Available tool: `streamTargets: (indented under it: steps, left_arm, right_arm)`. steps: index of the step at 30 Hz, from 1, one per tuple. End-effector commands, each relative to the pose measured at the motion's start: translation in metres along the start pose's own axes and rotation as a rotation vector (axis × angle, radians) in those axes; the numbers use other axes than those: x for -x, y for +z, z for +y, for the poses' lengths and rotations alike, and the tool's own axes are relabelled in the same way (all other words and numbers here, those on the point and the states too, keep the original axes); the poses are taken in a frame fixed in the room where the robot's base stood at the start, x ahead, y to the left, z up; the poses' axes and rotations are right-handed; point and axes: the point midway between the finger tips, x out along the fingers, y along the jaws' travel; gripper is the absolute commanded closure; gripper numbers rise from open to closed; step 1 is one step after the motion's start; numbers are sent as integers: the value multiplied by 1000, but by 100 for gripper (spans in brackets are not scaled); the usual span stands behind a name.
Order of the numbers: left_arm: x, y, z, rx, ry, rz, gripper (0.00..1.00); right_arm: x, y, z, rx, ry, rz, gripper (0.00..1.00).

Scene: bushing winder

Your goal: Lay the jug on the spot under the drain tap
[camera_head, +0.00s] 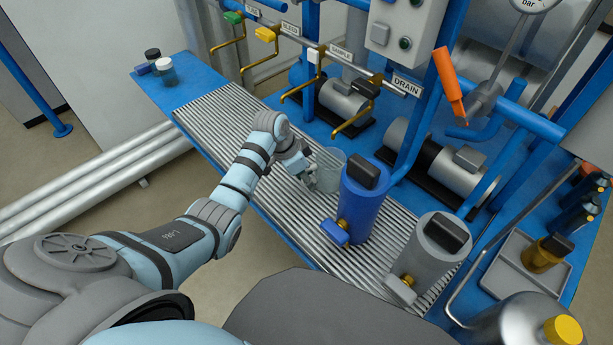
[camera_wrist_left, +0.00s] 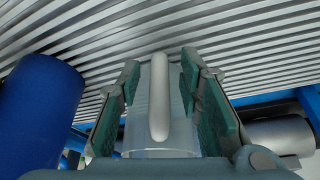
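The clear jug (camera_head: 330,168) stands about upright on or just above the ribbed drip grating, beside the blue cylinder. My left gripper (camera_head: 308,176) is at its left side. In the left wrist view the jug (camera_wrist_left: 160,125) lies between the two green-padded fingers (camera_wrist_left: 160,95), which appear to touch it on both sides; its pale handle faces the camera. The drain tap (camera_head: 366,88) has a black handle, next to the DRAIN label. Its brass spout ends above and close behind the jug. No marked spot shows under it. My right gripper is out of view.
A blue cylinder (camera_head: 365,205) stands right of the jug, and a grey cylinder (camera_head: 428,250) further right. Pumps stand behind the grating (camera_head: 235,120). The grating's left part is clear. Two small jars (camera_head: 165,72) stand at the far left end. An orange tool (camera_head: 448,82) hangs at right.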

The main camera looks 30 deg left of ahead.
Motion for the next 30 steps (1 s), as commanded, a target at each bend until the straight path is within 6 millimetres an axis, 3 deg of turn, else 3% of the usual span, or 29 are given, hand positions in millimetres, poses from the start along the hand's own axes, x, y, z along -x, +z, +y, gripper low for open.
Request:
streamTargets:
  steps: [8,18,21,30]
  left_arm:
    - [8,-1,-1,0,-2,0,67]
    - [97,-2,-1,-1,-4,0,67]
    - [114,-2,-1,-1,-2,0,67]
    - [122,-1,0,0,1,0,67]
  right_arm:
    - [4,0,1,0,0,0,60]
    - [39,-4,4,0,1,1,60]
    - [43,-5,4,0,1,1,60]
    - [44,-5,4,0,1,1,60]
